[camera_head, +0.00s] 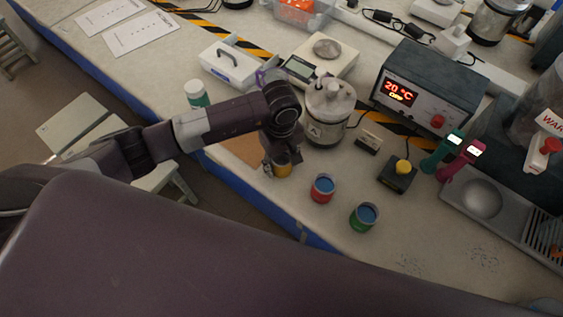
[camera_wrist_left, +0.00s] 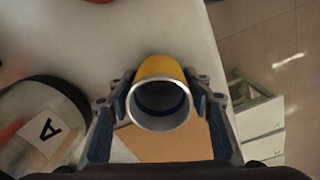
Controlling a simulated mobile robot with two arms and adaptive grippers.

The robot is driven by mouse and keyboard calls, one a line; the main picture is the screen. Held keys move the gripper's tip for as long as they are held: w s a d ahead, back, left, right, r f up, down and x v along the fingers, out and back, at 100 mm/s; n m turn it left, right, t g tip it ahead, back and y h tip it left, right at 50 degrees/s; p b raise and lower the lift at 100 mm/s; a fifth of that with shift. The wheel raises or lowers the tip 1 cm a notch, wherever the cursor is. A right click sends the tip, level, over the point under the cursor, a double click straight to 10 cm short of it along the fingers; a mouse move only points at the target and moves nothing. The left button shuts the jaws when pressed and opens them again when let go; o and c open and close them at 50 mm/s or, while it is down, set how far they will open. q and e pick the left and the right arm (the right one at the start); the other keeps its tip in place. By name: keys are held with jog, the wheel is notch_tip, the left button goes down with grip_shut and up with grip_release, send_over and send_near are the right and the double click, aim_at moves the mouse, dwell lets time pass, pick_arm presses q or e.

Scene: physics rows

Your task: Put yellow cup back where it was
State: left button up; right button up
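The yellow cup (camera_head: 284,171) is near the bench's front edge, partly hidden by my left gripper (camera_head: 277,163). In the left wrist view the yellow cup (camera_wrist_left: 158,68) lies between the two fingers of the left gripper (camera_wrist_left: 160,100), its pale rim and dark inside facing the camera. The fingers meet its sides, so the gripper looks shut on it. Whether its base touches the bench I cannot tell. A red cup (camera_head: 322,189) and a green cup (camera_head: 363,218), both with blue inside, stand to its right. A brown mat (camera_head: 240,150) lies to its left. My right gripper is not in view.
A round lidded vessel labelled A (camera_head: 327,112) stands close behind the gripper. A small box (camera_head: 368,142), a yellow-knobbed device (camera_head: 398,175) and a heater unit (camera_head: 426,95) stand to the right. A white-capped bottle (camera_head: 196,94) is at left. The bench edge (camera_head: 262,198) is close in front.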

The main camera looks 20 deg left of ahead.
pick_arm(q)
jog(key=shift+o, duration=1.1)
jog(key=shift+r, duration=0.2)
notch_tip(320, 180, up, 12)
jog(key=b, duration=0.3)
